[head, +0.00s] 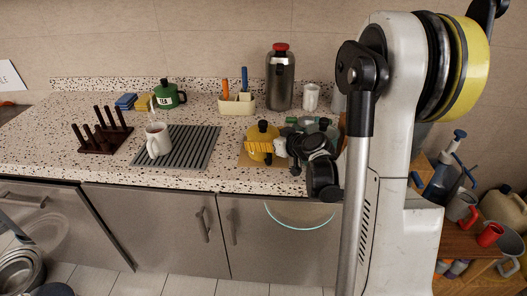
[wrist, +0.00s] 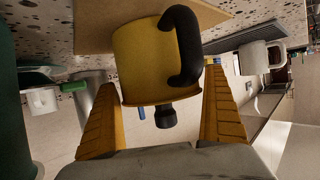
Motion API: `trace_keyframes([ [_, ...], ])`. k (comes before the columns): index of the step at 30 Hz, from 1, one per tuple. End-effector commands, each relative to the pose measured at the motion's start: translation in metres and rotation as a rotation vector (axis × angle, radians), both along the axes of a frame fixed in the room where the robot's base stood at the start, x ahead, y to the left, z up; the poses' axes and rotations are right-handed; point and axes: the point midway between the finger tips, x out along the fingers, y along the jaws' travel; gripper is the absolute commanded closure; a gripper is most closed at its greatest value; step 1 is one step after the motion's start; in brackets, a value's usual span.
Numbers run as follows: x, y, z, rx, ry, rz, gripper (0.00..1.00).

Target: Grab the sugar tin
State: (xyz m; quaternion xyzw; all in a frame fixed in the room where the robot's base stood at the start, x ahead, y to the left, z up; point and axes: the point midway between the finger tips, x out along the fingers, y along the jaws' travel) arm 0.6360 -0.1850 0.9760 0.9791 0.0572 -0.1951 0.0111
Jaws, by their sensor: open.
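A yellow tin (head: 263,130) with a black knob stands on a tan board at the counter's front, right of centre. No readable label shows on it, so I cannot confirm it is the sugar tin. In the wrist view, the yellow tin (wrist: 140,62) appears upside down with its black handle (wrist: 187,45) facing the camera. My gripper (wrist: 162,82) is open, its two yellow ridged fingers on either side of the tin's lid end. I cannot tell whether they touch it. In the head view, my gripper (head: 258,147) partly covers the tin.
A green tin (head: 169,95) marked TEA stands at the back left. A utensil holder (head: 237,104) and steel flask (head: 280,80) stand behind. Dark green items crowd the tin's right.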

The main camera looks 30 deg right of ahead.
Motion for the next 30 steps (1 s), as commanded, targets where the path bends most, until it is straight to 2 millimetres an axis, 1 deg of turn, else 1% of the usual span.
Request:
trace_keyframes([
  [4, 0.000, 0.000, 0.001, 0.000, 0.000, -0.001, 0.00],
  [5, 0.000, 0.000, 0.001, 0.000, 0.000, -0.001, 0.03],
  [6, 0.000, 0.000, 0.001, 0.000, 0.000, -0.001, 0.15],
  [8, 0.000, 0.000, 0.001, 0.000, 0.000, -0.001, 0.34],
  [9, 0.000, 0.000, 0.001, 0.000, 0.000, -0.001, 0.46],
  [10, 0.000, 0.000, 0.001, 0.000, 0.000, -0.001, 0.53],
  [11, 0.000, 0.000, 0.001, 0.000, 0.000, -0.001, 0.55],
  [12, 0.000, 0.000, 0.001, 0.000, 0.000, -0.001, 0.57],
  [20, 0.000, 0.000, 0.001, 0.000, 0.000, 0.000, 0.57],
  [23, 0.000, 0.000, 0.004, 0.000, 0.000, 0.000, 0.57],
  [26, 0.000, 0.000, 0.016, 0.000, 0.000, 0.000, 0.57],
  [30, 0.000, 0.000, 0.046, 0.000, 0.000, -0.001, 0.57],
])
